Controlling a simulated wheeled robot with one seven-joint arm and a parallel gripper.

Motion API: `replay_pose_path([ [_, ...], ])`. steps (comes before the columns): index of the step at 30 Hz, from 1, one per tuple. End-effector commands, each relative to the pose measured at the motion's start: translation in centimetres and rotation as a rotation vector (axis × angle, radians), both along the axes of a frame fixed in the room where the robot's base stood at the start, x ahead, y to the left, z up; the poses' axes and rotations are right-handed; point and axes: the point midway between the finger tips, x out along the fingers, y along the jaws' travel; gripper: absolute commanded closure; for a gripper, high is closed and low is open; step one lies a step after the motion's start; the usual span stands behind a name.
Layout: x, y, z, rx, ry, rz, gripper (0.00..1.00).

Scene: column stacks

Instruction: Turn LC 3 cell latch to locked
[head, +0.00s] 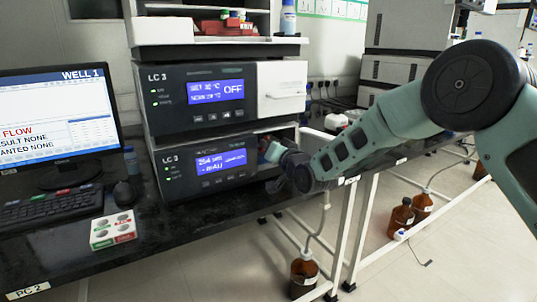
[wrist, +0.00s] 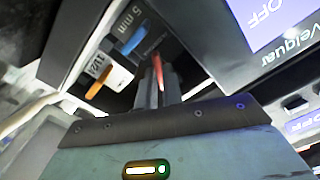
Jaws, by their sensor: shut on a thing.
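The LC 3 stack stands left of centre in the head view; its lower LC 3 unit (head: 205,175) has a lit blue display and an open bay at its right. My gripper (wrist: 160,88) reaches into that bay from the right. In the wrist view its narrow dark fingers are shut on a slim red lever (wrist: 158,68), which looks like the cell latch. The fingers hide its lower part. A blue piece (wrist: 133,41) and an orange piece (wrist: 94,89) sit to its left, by labels "5 mm" and "1/24". Whether the latch is locked cannot be told.
A monitor (head: 60,125), keyboard (head: 58,206) and small box (head: 113,229) are on the bench at left. Brown bottles (head: 304,272) stand on the floor below.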

Motion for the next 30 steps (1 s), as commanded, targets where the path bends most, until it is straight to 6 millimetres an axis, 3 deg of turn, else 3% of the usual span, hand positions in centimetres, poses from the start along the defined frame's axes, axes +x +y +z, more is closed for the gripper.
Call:
replay_pose_path([
  [15, -0.11, 0.09, -0.39, -0.352, -0.234, 0.002, 1.0],
  [30, -0.06, 0.01, -0.29, -0.474, -0.313, 0.002, 1.0],
])
